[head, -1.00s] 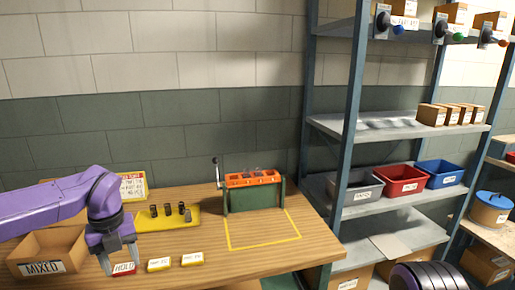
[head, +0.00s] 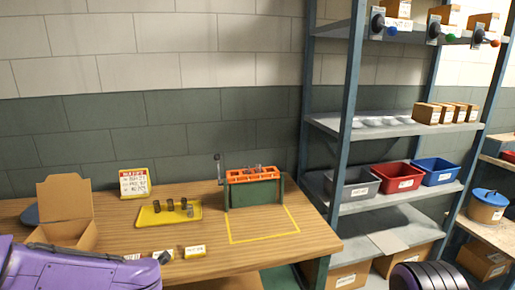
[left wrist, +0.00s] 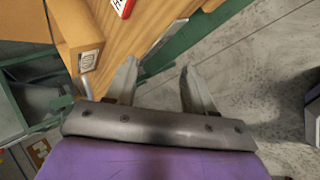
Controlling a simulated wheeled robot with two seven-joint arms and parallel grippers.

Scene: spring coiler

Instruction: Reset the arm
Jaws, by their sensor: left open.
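My left arm shows as a purple link at the bottom left of the head view, and its gripper is out of that view. In the left wrist view my left gripper (left wrist: 155,85) is open with nothing between its fingers. It hangs beyond the table's front edge, over the grey floor. My right gripper is in neither view. The spring coiler (head: 252,188), an orange top on a green base with a crank at its left, stands on the wooden table (head: 205,224). A yellow tray (head: 153,222) with several dark cylindrical pieces lies to its left.
An open cardboard box (head: 68,231) and a small sign (head: 134,184) stand on the table's left. A yellow-edged card (head: 195,251) lies near the front edge. The yellow-outlined area (head: 265,235) is bare. A shelf with a grey bin (head: 355,187) and a red bin (head: 398,178) stands right.

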